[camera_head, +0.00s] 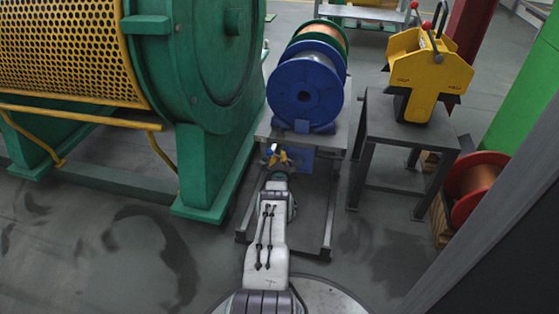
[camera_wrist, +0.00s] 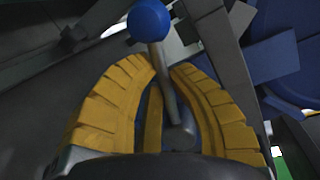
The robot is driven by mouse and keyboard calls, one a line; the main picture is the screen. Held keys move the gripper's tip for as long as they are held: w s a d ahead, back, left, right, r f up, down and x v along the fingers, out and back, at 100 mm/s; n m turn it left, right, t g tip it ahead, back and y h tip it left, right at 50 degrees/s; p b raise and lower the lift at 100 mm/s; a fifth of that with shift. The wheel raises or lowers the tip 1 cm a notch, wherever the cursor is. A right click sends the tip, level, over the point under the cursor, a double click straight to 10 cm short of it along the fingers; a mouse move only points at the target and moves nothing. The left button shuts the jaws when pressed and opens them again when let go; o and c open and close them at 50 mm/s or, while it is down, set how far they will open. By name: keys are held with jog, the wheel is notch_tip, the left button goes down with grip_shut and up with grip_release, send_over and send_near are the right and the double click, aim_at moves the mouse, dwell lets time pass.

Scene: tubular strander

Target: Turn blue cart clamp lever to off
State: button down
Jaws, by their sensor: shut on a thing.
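The clamp lever shows in the wrist view as a grey metal rod (camera_wrist: 163,80) with a blue ball knob (camera_wrist: 148,22) at its end. My gripper (camera_wrist: 158,72) has its two yellow ribbed fingers on either side of the rod and is shut on it. The knob sticks out beyond the fingertips, tilted a little to the left. In the head view my gripper (camera_head: 275,153) is at the front of the cart (camera_head: 342,150), just below the blue spool (camera_head: 304,88). The lever is too small to tell apart there.
A green machine (camera_head: 206,145) with a yellow mesh guard (camera_head: 70,50) stands close on the left. On the right, a yellow device (camera_head: 430,75) sits on a metal table (camera_head: 385,140). A red spool (camera_head: 477,183) is at the far right. The floor at front left is clear.

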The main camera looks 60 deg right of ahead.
jog(key=shift+a+f, duration=0.1)
jog(key=shift+f, duration=0.2)
dwell(0.4)
jog(key=c, duration=1.6)
grip_release()
jog(key=o, duration=0.5)
jog(key=shift+r, duration=0.15)
jog(key=shift+a, duration=0.1)
jog(key=shift+v, duration=5.85)
jog(key=shift+c, duration=0.2)
